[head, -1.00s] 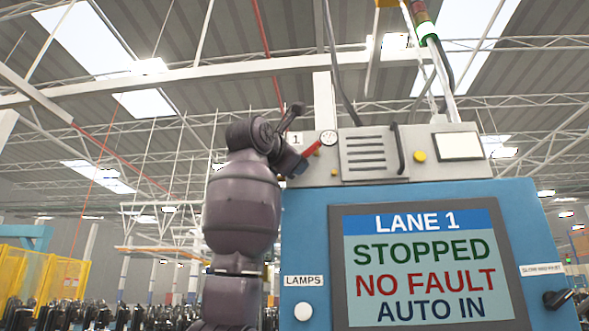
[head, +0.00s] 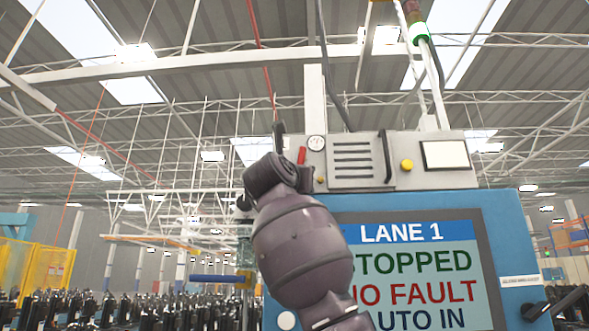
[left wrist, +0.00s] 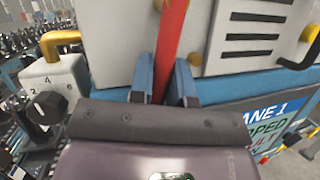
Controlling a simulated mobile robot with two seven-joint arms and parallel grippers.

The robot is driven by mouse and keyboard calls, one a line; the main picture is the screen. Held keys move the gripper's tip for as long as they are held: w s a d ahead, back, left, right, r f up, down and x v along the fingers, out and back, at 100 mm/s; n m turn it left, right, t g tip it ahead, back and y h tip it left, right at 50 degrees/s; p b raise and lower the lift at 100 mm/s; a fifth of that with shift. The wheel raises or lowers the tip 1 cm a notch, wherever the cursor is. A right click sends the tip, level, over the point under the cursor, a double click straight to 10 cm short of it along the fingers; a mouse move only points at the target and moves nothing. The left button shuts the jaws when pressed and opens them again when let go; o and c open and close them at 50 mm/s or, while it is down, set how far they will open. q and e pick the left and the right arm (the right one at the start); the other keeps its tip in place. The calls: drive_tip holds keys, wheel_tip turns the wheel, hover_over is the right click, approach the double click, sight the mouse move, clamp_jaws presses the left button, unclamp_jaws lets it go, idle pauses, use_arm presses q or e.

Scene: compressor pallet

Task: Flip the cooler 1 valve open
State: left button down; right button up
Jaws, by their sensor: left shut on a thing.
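The valve's red handle (head: 301,155) shows in the head view at the upper left of the grey panel, below a round gauge (head: 316,142). It stands nearly upright. In the left wrist view the red handle (left wrist: 172,35) runs down between the two blue fingers of my left gripper (left wrist: 164,78). The gripper is shut on it. In the head view my own left arm hides the fingers and the handle's lower part. The valve body is hidden, and no cooler label is readable. My right gripper is not in view.
A blue cabinet (head: 505,215) carries a screen (head: 415,262) reading LANE 1, STOPPED, NO FAULT, partly behind my arm. A grey block (left wrist: 50,90) with numbers and a black knob (left wrist: 42,108) sits left of my gripper. A yellow button (head: 407,166) is on the panel.

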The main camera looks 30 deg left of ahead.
use_arm(q)
drive_tip(key=shift+w+d+n+y+p, duration=0.2)
drive_tip(key=shift+d+n+y+p, duration=0.15)
drive_tip(key=shift+n+y+p, duration=0.45)
drive_tip(key=shift+d+n, duration=0.1)
drive_tip(key=shift+n, duration=0.6)
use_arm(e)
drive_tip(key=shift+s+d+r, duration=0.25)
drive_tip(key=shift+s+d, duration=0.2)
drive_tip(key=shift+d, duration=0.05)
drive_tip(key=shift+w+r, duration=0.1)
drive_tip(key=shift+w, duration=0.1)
use_arm(q)
drive_tip(key=c, duration=1.1)
unclamp_jaws()
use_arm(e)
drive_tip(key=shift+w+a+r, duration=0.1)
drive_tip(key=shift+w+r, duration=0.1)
use_arm(q)
drive_tip(key=shift+f, duration=0.1)
